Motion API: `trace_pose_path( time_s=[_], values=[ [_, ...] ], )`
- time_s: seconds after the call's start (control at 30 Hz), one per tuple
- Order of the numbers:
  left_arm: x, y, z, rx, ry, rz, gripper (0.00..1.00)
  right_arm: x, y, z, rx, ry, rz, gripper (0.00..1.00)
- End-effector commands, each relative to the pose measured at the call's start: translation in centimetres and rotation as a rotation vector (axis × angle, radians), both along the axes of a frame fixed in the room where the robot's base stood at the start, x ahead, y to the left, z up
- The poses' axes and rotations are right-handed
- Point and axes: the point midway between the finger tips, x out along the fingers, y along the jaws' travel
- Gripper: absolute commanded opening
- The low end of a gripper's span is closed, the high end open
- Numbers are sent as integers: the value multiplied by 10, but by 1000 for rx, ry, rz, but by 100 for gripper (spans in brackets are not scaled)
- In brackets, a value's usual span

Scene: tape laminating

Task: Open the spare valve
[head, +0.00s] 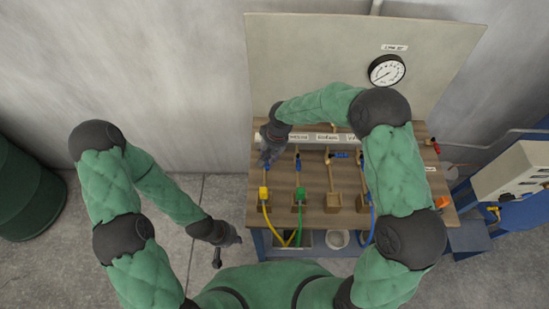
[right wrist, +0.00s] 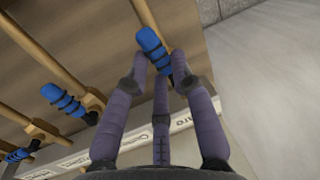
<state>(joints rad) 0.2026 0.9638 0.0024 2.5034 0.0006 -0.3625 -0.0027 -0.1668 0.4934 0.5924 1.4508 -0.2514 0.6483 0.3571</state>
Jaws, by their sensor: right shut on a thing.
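In the right wrist view, the blue handle of the spare valve (right wrist: 150,41) sits between the grey-purple fingers of my right gripper (right wrist: 164,70), which is shut on it. The handle appears roughly in line with its wooden-coloured pipe; the fingers hide part of it. The label beside it (right wrist: 266,122) shows only part of its word, ending in "re". In the head view, my right gripper (head: 267,156) is at the left end of the bench, and the handle is mostly hidden. My left gripper (head: 228,238) hangs left of the bench, apart from it; its fingers are too small to read.
Other blue-handled valves (right wrist: 62,99) stand along the labelled rail (head: 330,138) on the wooden bench (head: 315,210). A pressure gauge (head: 386,71) is on the back panel. Yellow, green and blue hoses are at the bench front. A green drum (head: 25,195) stands far left; floor between is clear.

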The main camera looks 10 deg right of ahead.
Motion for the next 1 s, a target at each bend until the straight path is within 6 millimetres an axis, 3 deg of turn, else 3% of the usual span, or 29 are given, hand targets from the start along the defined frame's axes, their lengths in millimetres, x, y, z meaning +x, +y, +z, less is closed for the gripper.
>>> trace_pose_path(
  time_s=[0.33,0.87,0.9,0.97,1.0],
  values=[
    [0,0,-6,0,0,0,0,2,7,2,1,-5,-131,0],
    [0,0,-7,0,0,0,0,2,9,2,2,-4,-158,0],
    [0,0,-7,0,0,0,0,2,9,2,2,-3,-158,30],
    [0,0,-7,0,0,0,0,2,9,2,2,-4,-157,47],
    [0,0,-7,0,0,0,0,2,9,2,2,-4,-157,50]
  ],
)
